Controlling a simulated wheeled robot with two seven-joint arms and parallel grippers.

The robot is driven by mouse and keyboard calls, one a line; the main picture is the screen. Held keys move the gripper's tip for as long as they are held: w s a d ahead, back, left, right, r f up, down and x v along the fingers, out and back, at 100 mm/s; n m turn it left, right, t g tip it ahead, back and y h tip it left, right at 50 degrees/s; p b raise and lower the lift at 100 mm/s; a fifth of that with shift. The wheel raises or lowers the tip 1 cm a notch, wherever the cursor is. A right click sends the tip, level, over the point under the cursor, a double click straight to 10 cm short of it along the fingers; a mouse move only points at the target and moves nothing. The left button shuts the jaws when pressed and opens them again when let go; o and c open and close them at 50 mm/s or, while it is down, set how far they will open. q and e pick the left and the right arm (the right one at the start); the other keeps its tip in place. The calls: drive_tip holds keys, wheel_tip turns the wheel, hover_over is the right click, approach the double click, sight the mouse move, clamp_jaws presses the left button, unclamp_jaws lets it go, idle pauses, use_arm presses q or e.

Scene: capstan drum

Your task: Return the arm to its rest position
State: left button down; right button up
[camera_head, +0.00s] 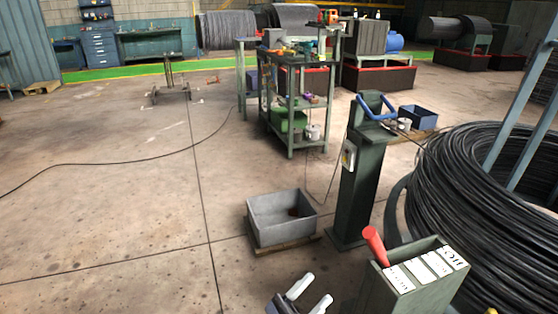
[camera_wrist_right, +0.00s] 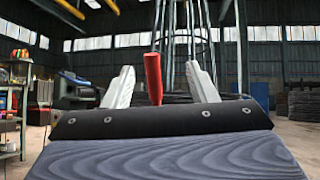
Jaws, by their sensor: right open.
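My right gripper (camera_head: 308,293) shows at the bottom of the head view, its two pale fingers apart with nothing between them. In the right wrist view, the fingers of my right gripper (camera_wrist_right: 160,88) stand wide apart, and a red handle (camera_wrist_right: 153,78) appears between them, beyond the fingers. In the head view the same red handle (camera_head: 375,246) sticks up, tilted, at the left side of a dark green box with white labels (camera_head: 424,284). The gripper is left of the box and apart from the handle. My left gripper is not in view.
A large coil of black cable (camera_head: 470,190) fills the right side. A green post (camera_head: 362,180) with a blue handle (camera_head: 376,108) stands behind the box. A grey bin (camera_head: 281,220) sits on the floor. A green cart (camera_head: 297,105) stands further back. The floor at left is largely clear.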

drive_tip(key=s+d+r+m+g+y+p, duration=0.1)
drive_tip(key=s+d+m+g+y+p, duration=0.1)
drive_tip(key=s+d+m+g+y, duration=0.3)
drive_tip(key=s+d+r+m+g+y+p, duration=0.1)
drive_tip(key=d+m+g+y, duration=0.15)
drive_tip(key=d+g, duration=0.4)
drive_tip(key=s+d+r+m+g+y+p, duration=0.1)
drive_tip(key=s+d+m+g+y+p, duration=0.15)
drive_tip(key=d+m+g, duration=0.3)
use_arm(q)
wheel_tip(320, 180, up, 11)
drive_tip(key=p, duration=0.5)
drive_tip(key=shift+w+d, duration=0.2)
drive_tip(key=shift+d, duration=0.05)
use_arm(e)
drive_tip(key=s+a+r+m+t+y, duration=0.1)
drive_tip(key=s+r+m+t+y, duration=0.3)
drive_tip(key=r+m+y, duration=0.3)
drive_tip(key=s+a+r+m+t+y, duration=0.2)
drive_tip(key=s+r+m+t+y, duration=0.2)
drive_tip(key=r+m+y, duration=0.3)
drive_tip(key=shift+s+t+y, duration=0.4)
drive_tip(key=shift+s+y, duration=0.15)
drive_tip(key=shift+y, duration=0.35)
drive_tip(key=shift+r, duration=0.1)
